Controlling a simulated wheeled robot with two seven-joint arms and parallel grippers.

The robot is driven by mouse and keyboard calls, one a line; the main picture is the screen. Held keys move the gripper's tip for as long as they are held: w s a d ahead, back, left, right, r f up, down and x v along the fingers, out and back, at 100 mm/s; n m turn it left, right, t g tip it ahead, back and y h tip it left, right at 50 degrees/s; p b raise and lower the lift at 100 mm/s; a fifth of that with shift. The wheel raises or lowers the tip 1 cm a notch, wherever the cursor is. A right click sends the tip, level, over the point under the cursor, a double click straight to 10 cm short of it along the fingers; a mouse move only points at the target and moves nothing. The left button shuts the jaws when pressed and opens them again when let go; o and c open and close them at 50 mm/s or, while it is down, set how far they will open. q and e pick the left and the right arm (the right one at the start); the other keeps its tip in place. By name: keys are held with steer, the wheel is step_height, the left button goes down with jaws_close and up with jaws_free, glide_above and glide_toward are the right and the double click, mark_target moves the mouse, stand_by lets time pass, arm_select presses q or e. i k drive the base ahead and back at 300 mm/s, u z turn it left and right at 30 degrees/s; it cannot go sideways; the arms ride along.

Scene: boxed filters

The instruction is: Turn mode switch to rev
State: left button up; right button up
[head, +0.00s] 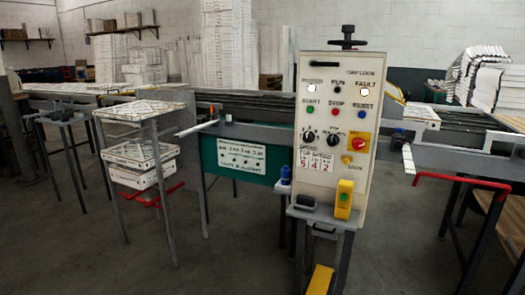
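A beige upright control panel (335,130) stands right of centre in the head view and faces me. Two black rotary knobs sit side by side on it, a left knob (308,137) with what looks like "SPEED" under it and a right knob (333,139). The small lettering is too blurred to tell which one is the mode switch, or where a rev mark is. The pointer positions are also too small to read surely. Neither of my grippers shows in this view.
The panel also has a red stop button (335,112), a green button (310,111), a blue button (361,114) and a red knob on yellow (358,143). A yellow box (344,198) sticks out below. A stand with boxes (145,152) is left; a red-railed frame (460,180) is right.

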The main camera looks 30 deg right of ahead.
mark_target(333, 140)
steer(key=u, duration=0.15)
steer(key=i, duration=1)
steer(key=z, duration=0.3)
